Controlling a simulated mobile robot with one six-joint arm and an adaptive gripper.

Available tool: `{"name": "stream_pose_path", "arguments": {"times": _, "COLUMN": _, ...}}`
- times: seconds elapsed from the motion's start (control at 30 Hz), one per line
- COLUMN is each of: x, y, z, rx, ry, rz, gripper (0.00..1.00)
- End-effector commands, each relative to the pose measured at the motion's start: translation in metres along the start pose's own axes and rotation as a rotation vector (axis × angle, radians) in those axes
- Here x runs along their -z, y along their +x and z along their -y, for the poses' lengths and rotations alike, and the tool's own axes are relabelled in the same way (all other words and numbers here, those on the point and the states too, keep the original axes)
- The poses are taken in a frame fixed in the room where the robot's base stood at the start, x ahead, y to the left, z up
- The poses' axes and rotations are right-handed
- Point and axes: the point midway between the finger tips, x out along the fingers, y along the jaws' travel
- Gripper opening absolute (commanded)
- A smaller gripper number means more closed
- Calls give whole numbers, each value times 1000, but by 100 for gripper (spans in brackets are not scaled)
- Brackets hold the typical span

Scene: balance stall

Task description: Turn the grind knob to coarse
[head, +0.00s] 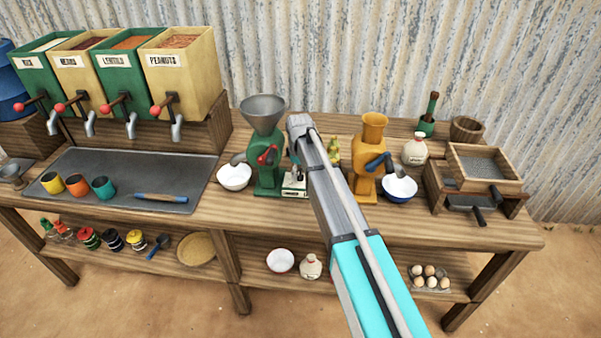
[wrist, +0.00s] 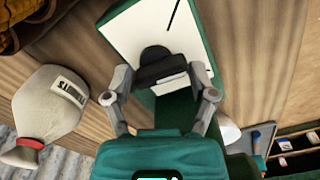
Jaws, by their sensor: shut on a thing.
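The green grinder (head: 267,160) with a grey hopper stands on the bench, left of my arm. Its white dial plate (head: 294,187) shows low at its right side, partly behind my arm. In the wrist view the white plate (wrist: 133,30) fills the top middle, with a thin black line near its top edge. The black grind knob (wrist: 162,62) sits on the plate between my two fingers. My gripper (wrist: 163,84) is shut on the knob. The fingertips are hidden from the head view by my arm. Coarse and fine marks cannot be read.
A red-handled crank (head: 267,155) is on the green grinder's front. A white bowl (head: 234,177) stands left of it. An orange grinder (head: 368,160) and a blue-rimmed bowl (head: 398,188) stand right of my arm.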

Motion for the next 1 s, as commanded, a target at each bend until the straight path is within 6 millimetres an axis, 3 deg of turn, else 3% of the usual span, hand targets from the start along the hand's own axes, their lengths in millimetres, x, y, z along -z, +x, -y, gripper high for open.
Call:
{"name": "stream_pose_path", "arguments": {"times": 0.17, "x": 0, "y": 0, "z": 1, "rx": 3, "ry": 0, "rz": 0, "gripper": 25}}
{"name": "stream_pose_path", "arguments": {"times": 0.2, "x": 0, "y": 0, "z": 1, "rx": 3, "ry": 0, "rz": 1, "gripper": 80}}
{"name": "stream_pose_path", "arguments": {"times": 0.3, "x": 0, "y": 0, "z": 1, "rx": 2, "ry": 0, "rz": 0, "gripper": 99}}
{"name": "stream_pose_path", "arguments": {"times": 0.33, "x": 0, "y": 0, "z": 1, "rx": 2, "ry": 0, "rz": 0, "gripper": 100}}
{"name": "stream_pose_path", "arguments": {"times": 0.63, "x": 0, "y": 0, "z": 0, "rx": 1, "ry": 0, "rz": 0, "gripper": 100}}
{"name": "stream_pose_path", "arguments": {"times": 0.9, "x": -7, "y": 0, "z": 2, "rx": 1, "ry": 17, "rz": 0, "gripper": 53}}
{"name": "stream_pose_path", "arguments": {"times": 1.0, "x": -17, "y": 0, "z": 4, "rx": 2, "ry": 41, "rz": 0, "gripper": 53}}
